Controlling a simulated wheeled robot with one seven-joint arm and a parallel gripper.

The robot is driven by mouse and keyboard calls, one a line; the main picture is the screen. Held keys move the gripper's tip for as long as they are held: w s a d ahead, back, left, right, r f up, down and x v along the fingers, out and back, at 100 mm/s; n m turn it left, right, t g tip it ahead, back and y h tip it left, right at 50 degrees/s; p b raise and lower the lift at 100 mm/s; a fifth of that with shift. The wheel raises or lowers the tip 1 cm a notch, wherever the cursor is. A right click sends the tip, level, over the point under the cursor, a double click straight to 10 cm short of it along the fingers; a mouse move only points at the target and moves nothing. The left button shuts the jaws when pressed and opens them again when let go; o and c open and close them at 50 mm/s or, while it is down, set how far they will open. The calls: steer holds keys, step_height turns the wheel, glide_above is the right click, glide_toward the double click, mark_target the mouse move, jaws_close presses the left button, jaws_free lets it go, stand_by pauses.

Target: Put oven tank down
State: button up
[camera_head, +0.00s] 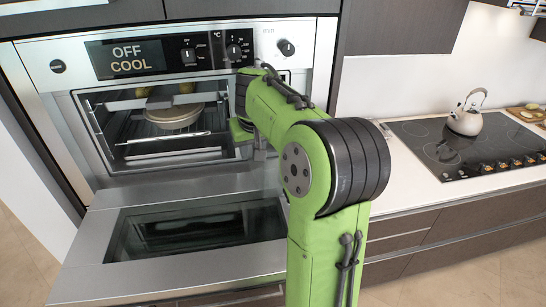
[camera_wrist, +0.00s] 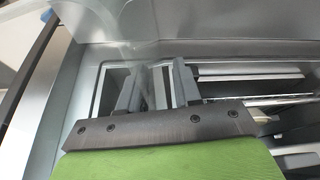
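The oven (camera_head: 62,73) stands at the left with its door (camera_head: 90,255) folded down. Its display (camera_head: 133,57) reads OFF COOL. My gripper is at the right side of the oven opening in the head view, mostly hidden behind my green arm. In the wrist view the two grey fingers of my gripper (camera_wrist: 158,90) stand apart, with pale strips showing between them. A faint see-through shape (camera_wrist: 135,45) shows beyond the fingers; it may be the tank, but I cannot tell. Whether the fingers touch anything is unclear.
A round dish (camera_head: 175,115) sits on a rack inside the oven, with yellowish items above it. To the right are a white counter (camera_head: 405,205), a black hob (camera_head: 440,150) and a kettle (camera_head: 466,115). The lowered door sticks out in front of the oven.

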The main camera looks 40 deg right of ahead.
steer(key=shift+s, duration=0.15)
steer(key=shift+c, duration=0.7)
jaws_close()
steer(key=shift+r, duration=0.1)
steer(key=shift+s+a+r, duration=0.15)
steer(key=shift+s+r, duration=0.1)
steer(key=shift+r, duration=0.1)
steer(key=s+a+r+b, duration=0.1)
steer(key=s+a+r, duration=0.5)
steer(key=s, duration=0.5)
steer(key=shift+v, duration=0.75)
